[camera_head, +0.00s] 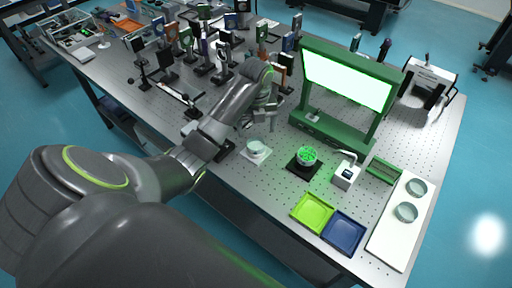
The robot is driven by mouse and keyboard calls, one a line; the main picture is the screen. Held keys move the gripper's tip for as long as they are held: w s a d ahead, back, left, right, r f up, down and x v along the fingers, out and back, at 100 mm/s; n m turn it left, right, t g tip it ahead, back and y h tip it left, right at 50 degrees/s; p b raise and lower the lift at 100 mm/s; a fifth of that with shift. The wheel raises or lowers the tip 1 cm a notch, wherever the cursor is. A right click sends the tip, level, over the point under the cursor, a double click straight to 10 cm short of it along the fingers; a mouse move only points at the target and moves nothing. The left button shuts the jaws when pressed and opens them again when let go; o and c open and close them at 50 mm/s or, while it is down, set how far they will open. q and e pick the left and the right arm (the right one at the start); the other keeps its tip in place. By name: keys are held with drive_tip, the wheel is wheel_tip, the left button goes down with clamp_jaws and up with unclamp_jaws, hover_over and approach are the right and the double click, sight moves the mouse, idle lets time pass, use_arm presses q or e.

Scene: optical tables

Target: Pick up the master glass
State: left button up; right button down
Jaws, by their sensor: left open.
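A clear round glass (256,147) sits on a small white pad on the near part of the perforated table. A green-lit round glass (307,155) sits on a black square base to its right. Two more clear round glasses, one farther (416,188) and one nearer (406,212), lie on a white board (392,246) at the right. I cannot tell which of these is the master glass. My left gripper (262,121) is open and appears empty, just behind and above the glass on the white pad. My right gripper is out of view.
A green frame with a bright panel (346,80) stands behind the glasses. A small white device (347,172), a lime tray (313,212) and a blue tray (343,232) are at the near right. Several optical mounts crowd the table's far left.

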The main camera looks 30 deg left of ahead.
sight(256, 143)
use_arm(q)
drive_tip(key=f, duration=0.2)
drive_tip(key=s+f, duration=0.1)
drive_tip(key=f, duration=0.1)
drive_tip(key=shift+d+f+p, duration=0.1)
drive_tip(key=shift+d+p, duration=0.2)
drive_tip(key=shift+p, duration=0.1)
drive_tip(key=shift+f, duration=0.4)
drive_tip(key=c, duration=1.2)
